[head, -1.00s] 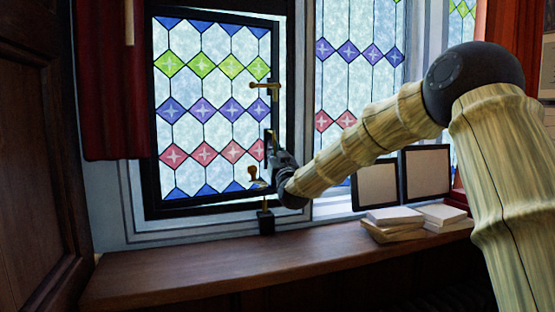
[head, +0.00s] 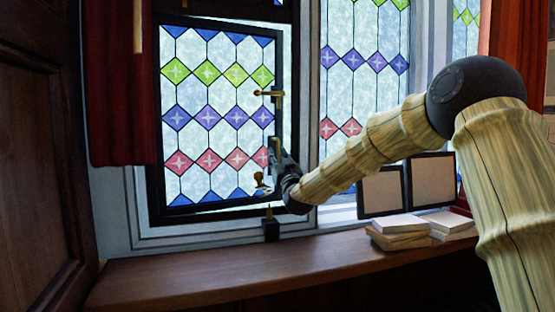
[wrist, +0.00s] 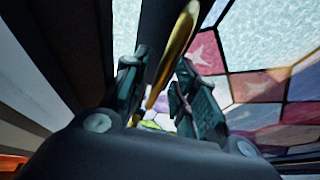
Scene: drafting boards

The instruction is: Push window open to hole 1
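The window (head: 220,90) is a dark-framed stained-glass sash at the left in the head view. It stands ajar, its right edge swung outward, with a bright gap beside the frame. A brass handle (head: 268,93) sits on its right edge; a brass bar (wrist: 175,50) shows between my fingers in the wrist view. A brass stay (head: 262,182) is at the sash's lower right; its holes are too small to make out. My gripper (head: 276,155) is at the sash's lower right edge, below the handle. In the wrist view my gripper (wrist: 160,95) has its fingers apart; contact is unclear.
A black block with a brass pin (head: 271,228) stands below the sash corner. The wooden sill (head: 200,275) is clear at left and middle. Stacked white books (head: 400,232) and two dark frames (head: 381,190) stand at right. A red curtain (head: 120,90) hangs at left.

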